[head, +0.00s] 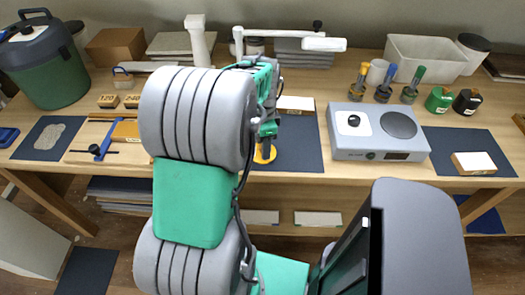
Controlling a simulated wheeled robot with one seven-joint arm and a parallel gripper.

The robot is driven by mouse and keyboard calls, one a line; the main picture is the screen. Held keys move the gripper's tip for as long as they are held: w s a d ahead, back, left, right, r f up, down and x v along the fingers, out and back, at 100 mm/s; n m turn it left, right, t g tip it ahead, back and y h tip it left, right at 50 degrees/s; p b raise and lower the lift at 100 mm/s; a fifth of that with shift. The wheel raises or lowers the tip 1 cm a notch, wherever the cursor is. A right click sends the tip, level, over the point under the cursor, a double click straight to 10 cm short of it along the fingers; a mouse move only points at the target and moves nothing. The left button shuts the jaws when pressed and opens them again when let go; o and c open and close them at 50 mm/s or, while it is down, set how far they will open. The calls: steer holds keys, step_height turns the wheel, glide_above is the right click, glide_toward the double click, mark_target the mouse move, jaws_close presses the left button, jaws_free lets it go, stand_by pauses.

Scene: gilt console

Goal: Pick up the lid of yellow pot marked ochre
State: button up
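A yellow object (264,155) sits on a dark mat (304,152) near the front of the table, mostly hidden behind my arm and gripper. It may be the yellow pot, but I can read no marking and cannot make out its lid. My gripper (267,140) points down directly over it, with dark fingers at or just above its top. I cannot tell whether they touch it, or whether they are open or shut.
A grey device (376,133) with a round dark plate stands right of the mat. A green jar (439,100) and a black jar (466,103) stand further right. Several colour-handled tools, including a yellow one (359,82), stand behind the device. A white-topped block (297,105) lies behind the mat.

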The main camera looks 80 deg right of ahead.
jaws_close()
stand_by(0.3)
stand_by(0.3)
